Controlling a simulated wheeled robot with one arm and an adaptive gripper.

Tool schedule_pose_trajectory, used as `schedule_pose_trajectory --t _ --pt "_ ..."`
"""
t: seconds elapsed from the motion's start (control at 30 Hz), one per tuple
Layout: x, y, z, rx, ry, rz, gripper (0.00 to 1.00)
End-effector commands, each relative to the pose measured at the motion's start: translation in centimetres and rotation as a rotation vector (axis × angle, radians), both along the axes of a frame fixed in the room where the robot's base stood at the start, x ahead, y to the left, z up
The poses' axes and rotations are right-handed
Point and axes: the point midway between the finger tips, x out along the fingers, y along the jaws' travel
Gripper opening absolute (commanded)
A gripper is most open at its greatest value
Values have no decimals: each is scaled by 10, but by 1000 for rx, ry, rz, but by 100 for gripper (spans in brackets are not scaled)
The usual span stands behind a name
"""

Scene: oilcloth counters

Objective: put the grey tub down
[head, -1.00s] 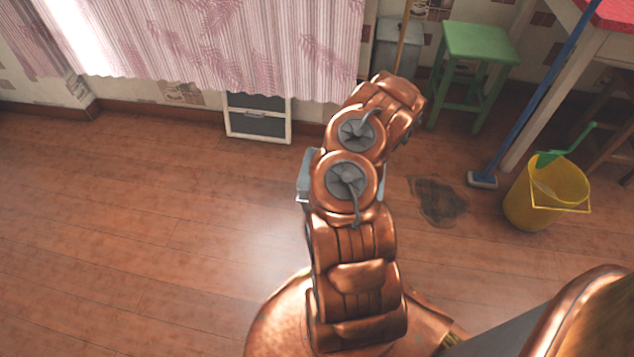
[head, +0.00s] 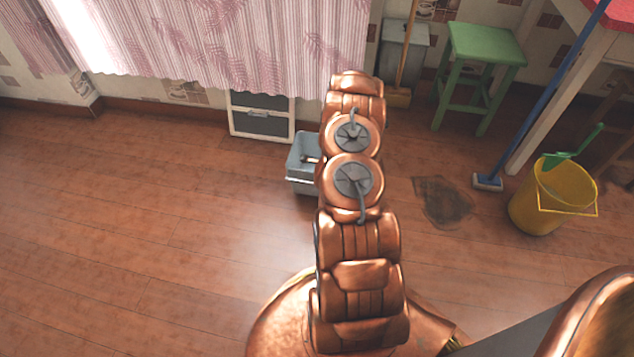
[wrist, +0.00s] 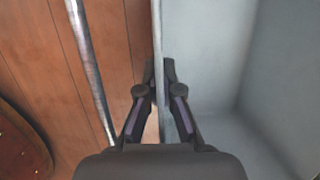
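The grey tub (head: 304,152) is left of my arm in the head view, partly hidden behind the arm. In the wrist view the tub (wrist: 208,60) fills the right side, and I look down into its empty-looking inside. My gripper (wrist: 159,70) has one finger on each side of the tub's wall, near the rim, and is shut on it. A metal bar (wrist: 88,70), seemingly the tub's handle, runs outside the wall. My gripper is hidden behind the arm in the head view. I cannot tell whether the tub's bottom touches the floor.
Bare wooden floor (head: 150,200) is clear on the left. A white-framed panel (head: 262,123) is in the wall behind the tub, below a curtain (head: 220,45). On the right are a dark stain (head: 442,200), yellow bucket (head: 535,205), blue mop (head: 530,110), green stool (head: 485,45) and grey bin (head: 402,55).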

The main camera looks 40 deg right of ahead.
Motion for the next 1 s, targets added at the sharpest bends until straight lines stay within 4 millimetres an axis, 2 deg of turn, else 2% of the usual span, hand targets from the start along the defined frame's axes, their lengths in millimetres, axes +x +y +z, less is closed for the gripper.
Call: schedule_pose_trajectory --t 0.2,0.57,0.7,0.8,1.0 --pt "22 -6 -2 -3 -3 3 0" --pt "37 -10 -4 -2 -2 2 0" --pt "36 -9 -28 1 0 1 0" --pt "37 -9 -38 0 -1 0 0" --pt "37 -9 -38 0 -2 2 0"
